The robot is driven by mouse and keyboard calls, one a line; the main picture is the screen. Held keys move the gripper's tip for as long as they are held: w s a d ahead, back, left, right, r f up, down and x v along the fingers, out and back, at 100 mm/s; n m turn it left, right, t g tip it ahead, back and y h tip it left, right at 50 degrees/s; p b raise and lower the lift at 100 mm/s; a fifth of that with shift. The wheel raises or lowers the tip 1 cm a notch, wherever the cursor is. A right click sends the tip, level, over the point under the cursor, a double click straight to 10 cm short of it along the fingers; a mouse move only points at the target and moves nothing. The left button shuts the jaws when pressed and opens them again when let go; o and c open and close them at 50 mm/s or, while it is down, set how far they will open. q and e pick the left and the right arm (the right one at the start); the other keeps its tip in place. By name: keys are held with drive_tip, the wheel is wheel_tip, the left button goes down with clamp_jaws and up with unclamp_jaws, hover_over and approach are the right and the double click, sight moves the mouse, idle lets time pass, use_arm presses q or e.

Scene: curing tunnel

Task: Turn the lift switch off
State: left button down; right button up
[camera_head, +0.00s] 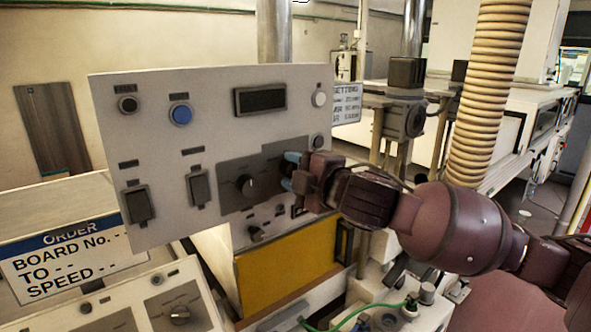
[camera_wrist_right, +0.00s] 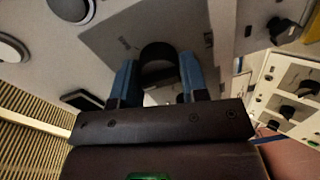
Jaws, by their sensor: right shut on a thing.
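An upright grey control panel (camera_head: 110,95) faces me in the head view. My right gripper (camera_head: 290,172) reaches the plate's right side from the right. In the wrist view its blue fingers (camera_wrist_right: 158,82) are shut on a dark knob (camera_wrist_right: 157,58), one finger on each side. The gripper hides this knob in the head view. Two rocker switches (camera_head: 138,204) (camera_head: 199,188) sit on the panel's lower left. The labels are too small to read, so I cannot tell which control is the lift switch. My left gripper is not in view.
The panel also has a blue button (camera_head: 180,115), a black button (camera_head: 127,104), a white button (camera_head: 319,99) and a dark display (camera_head: 260,98). An order sign (camera_head: 72,262) stands lower left. A ribbed hose (camera_head: 492,85) hangs behind my right arm.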

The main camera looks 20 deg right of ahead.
drive_tip(key=shift+r, duration=0.15)
drive_tip(key=o, duration=0.9)
drive_tip(key=b+v, duration=0.1)
drive_tip(key=v, duration=1)
drive_tip(key=shift+b, duration=0.4)
drive_tip(key=shift+w, duration=0.1)
